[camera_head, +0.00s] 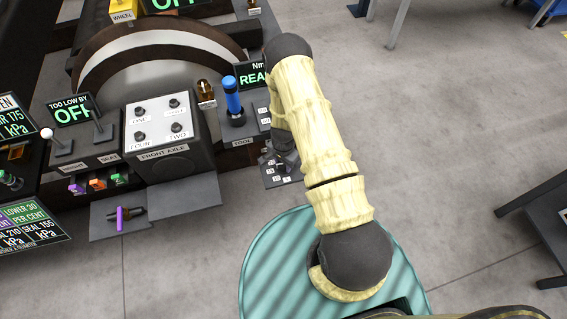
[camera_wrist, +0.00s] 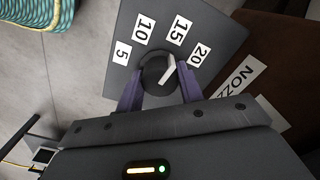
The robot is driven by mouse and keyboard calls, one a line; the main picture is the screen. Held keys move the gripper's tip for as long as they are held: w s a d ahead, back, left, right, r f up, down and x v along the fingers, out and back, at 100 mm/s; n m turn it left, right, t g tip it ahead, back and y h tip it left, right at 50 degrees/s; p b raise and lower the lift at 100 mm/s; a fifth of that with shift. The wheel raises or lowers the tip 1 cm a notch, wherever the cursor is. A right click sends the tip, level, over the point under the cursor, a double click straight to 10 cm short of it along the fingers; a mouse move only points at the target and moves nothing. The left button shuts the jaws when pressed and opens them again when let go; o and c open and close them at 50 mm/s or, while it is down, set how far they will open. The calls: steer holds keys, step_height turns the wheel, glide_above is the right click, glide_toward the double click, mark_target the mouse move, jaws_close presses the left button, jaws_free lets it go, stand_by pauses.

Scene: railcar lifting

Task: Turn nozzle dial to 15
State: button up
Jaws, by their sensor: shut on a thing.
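The nozzle dial (camera_wrist: 153,72) is a dark round knob with a white pointer, on a dark plate (camera_wrist: 215,22) with labels 5, 10, 15 and 20. In the wrist view the pointer's upper end points toward the 15 label (camera_wrist: 180,30). My gripper (camera_wrist: 160,69) is shut on the dial, with one purple-grey finger on each side. The word "NOZZ" shows on a partly cut-off label (camera_wrist: 239,77). In the head view the plate (camera_head: 272,183) stands low beside the console, and my arm and gripper hide most of the dial.
A blue-handled tool (camera_head: 233,97) stands upright in its holder left of my arm. The front axle box (camera_head: 164,133) and two levers (camera_head: 100,126) are further left. A teal striped round surface (camera_head: 262,270) lies below. Open grey floor (camera_head: 450,110) is at the right.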

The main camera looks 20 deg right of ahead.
steer(key=o, duration=1)
step_height(320, 180, up, 17)
steer(key=shift+r, duration=0.2)
steer(key=shift+p, duration=0.3)
steer(key=s+r+n+t+p, duration=0.1)
steer(key=s+r+n+p, duration=0.3)
steer(key=r, duration=1.1)
steer(key=s+r+n+t+p, duration=0.1)
steer(key=s+r+n+p, duration=0.3)
steer(key=s+r, duration=0.6)
step_height(320, 180, up, 6)
steer(key=n, duration=0.2)
steer(key=shift+f+n+t, duration=0.2)
steer(key=shift+n+t, duration=0.1)
